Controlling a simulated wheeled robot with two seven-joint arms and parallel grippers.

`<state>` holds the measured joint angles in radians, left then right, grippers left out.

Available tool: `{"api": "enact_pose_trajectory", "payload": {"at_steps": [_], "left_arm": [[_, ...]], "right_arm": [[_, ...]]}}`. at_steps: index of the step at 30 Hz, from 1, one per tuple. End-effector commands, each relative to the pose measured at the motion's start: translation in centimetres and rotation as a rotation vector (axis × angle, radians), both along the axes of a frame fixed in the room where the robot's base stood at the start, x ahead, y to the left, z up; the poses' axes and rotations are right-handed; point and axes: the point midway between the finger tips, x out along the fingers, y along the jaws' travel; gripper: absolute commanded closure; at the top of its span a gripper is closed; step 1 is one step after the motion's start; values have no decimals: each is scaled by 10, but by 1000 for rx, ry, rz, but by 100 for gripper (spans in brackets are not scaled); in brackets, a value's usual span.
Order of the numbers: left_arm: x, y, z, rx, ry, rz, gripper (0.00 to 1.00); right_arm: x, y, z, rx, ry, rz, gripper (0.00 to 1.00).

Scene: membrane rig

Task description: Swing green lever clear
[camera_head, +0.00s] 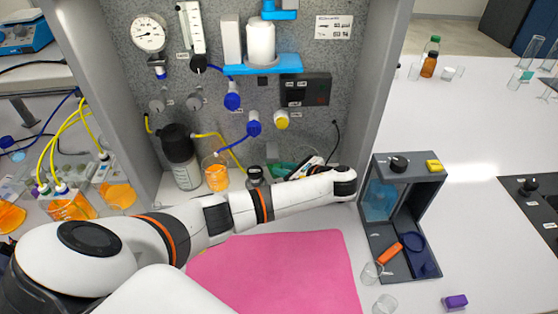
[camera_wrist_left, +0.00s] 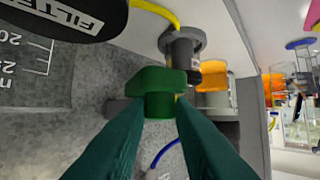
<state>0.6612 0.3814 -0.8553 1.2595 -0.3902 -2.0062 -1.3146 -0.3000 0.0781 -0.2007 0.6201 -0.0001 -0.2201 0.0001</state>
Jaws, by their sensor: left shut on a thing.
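The green lever (camera_wrist_left: 160,80) shows in the left wrist view, mounted by a grey valve body (camera_wrist_left: 183,50). My left gripper (camera_wrist_left: 160,108) has its dark teal fingers shut on the lever, one on each side of its stem. In the head view my left arm reaches across the front of the rig and bends back, with the left gripper (camera_head: 282,170) low at the panel. The lever cannot be told apart from the fingers there. My right gripper is not in view.
A black-capped filter bottle (camera_head: 181,160) and a beaker of orange liquid (camera_head: 215,175) stand left of the gripper. A yellow tube (camera_wrist_left: 155,10) runs close to the valve. A grey open-front box (camera_head: 408,165) stands right of my arm. A pink mat (camera_head: 280,270) lies in front.

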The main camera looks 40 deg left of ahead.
Motion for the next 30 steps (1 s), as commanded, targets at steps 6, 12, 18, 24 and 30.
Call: {"api": "enact_pose_trajectory", "payload": {"at_steps": [6, 12, 18, 24, 30], "left_arm": [[8, -3, 2, -1, 1, 126, 100], [13, -3, 1, 0, -1, 203, 100], [16, -3, 1, 1, -2, 246, 100], [17, -3, 0, 1, -4, 263, 100], [17, -3, 0, 1, -4, 265, 100]], "right_arm": [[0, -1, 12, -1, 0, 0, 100], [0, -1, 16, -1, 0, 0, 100], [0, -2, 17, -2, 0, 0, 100], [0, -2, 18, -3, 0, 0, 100], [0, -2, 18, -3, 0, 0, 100]]}}
